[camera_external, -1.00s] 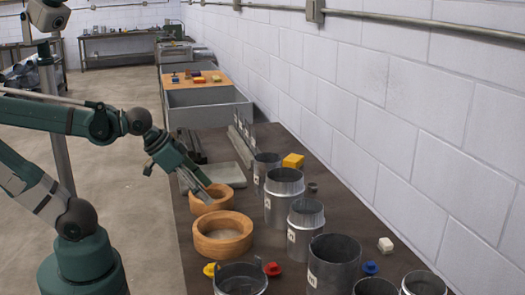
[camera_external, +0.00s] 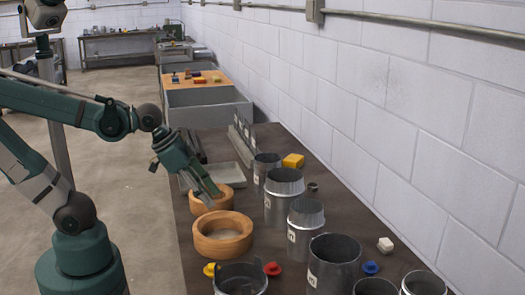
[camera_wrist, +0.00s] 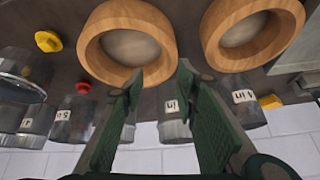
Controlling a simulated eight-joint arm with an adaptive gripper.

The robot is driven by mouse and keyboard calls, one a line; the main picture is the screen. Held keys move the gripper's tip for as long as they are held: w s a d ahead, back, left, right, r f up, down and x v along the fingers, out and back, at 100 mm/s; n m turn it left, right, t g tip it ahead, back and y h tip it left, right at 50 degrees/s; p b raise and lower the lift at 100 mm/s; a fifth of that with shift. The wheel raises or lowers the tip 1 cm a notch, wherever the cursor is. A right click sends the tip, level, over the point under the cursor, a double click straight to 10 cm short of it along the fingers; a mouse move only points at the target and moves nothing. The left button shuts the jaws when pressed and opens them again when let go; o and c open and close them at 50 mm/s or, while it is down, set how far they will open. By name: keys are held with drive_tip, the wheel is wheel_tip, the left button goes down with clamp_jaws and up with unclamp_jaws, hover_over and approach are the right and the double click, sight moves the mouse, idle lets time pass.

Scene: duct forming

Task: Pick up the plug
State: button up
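Several small round knobbed pieces that could be the plug lie on the dark bench. A yellow one (camera_external: 209,269) and a red one (camera_external: 272,268) lie near the front wooden ring, and a blue one (camera_external: 370,267) lies further right. In the wrist view the yellow one (camera_wrist: 47,40) is at upper left and the red one (camera_wrist: 83,87) below it. Which one is the plug, I cannot tell. My gripper (camera_external: 217,191) is above the far wooden ring, apart from these pieces. In the wrist view its two fingers (camera_wrist: 158,76) are spread with nothing between them.
Two wooden rings, the front one (camera_external: 222,250) and the far one (camera_external: 198,207), stand on the bench. Several metal duct pieces (camera_external: 284,208) stand to their right. A yellow block (camera_external: 293,160) and a white block (camera_external: 385,244) lie toward the wall (camera_external: 430,140).

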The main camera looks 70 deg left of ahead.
drive_tip(key=d+m+g+h+p, duration=0.2)
drive_tip(key=d+m+g+p, duration=0.1)
drive_tip(key=d+m+p, duration=0.4)
drive_tip(key=m+g+h+p, duration=0.2)
drive_tip(key=m+g+p, duration=0.3)
drive_tip(key=m, duration=0.4)
approach(213, 263)
drive_tip(key=s+t, duration=0.1)
drive_tip(key=shift+d+f+p, duration=0.25)
drive_tip(key=shift+d+p, duration=0.05)
drive_tip(key=shift+f, duration=0.1)
drive_tip(key=shift+b+x, duration=0.35)
drive_tip(key=shift+x, duration=0.9)
drive_tip(key=shift+b+x, duration=0.7)
drive_tip(key=shift+x, duration=1.9)
drive_tip(key=shift+a, duration=0.15)
drive_tip(key=c, duration=0.3)
